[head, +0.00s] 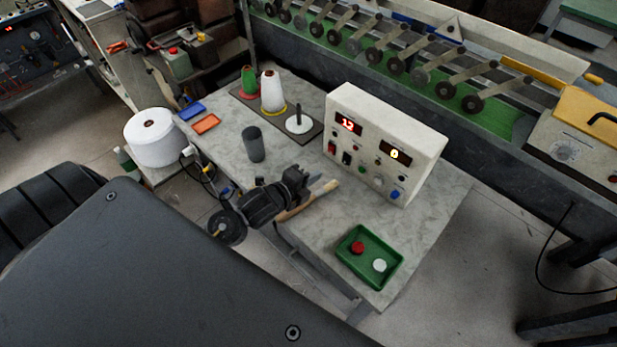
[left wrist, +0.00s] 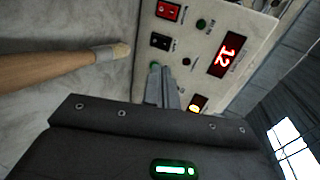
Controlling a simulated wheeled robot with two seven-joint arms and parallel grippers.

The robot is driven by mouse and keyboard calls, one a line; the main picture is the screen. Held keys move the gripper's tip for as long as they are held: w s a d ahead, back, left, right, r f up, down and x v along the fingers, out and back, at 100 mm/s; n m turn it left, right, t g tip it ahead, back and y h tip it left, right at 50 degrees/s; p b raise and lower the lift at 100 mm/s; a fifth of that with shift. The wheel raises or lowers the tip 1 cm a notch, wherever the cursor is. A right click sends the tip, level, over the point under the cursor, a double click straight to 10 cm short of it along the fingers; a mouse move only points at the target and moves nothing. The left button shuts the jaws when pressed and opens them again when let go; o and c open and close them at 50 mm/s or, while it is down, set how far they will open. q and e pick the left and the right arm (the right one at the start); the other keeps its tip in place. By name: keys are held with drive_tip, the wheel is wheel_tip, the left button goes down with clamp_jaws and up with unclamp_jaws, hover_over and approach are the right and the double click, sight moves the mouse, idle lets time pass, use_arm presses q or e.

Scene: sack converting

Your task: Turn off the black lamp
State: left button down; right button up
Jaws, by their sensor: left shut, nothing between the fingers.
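A pale control box (head: 413,140) stands on the table with lit displays, knobs and switches. The wrist view shows its red rocker switch (left wrist: 168,11), black rocker switch (left wrist: 159,41), small dark button (left wrist: 187,61) and red "12" display (left wrist: 228,55). I cannot tell which part, if any, is the black lamp. My left gripper (head: 318,181) is shut and empty, in front of the box's lower left. In the wrist view its fingertips (left wrist: 155,70) are close to the panel, below the black switch; contact cannot be told. My right gripper is not in view.
A wooden handle (head: 308,201) lies beside my left gripper. A dark cup (head: 253,144) stands to its upper left. A green tray (head: 345,264) with a red and a white piece lies near the table's front right. Thread cones (head: 272,92) stand on a dark board behind.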

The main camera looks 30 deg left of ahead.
use_arm(q)
drive_tip(key=shift+v, duration=0.8)
drive_tip(key=shift+a, duration=0.1)
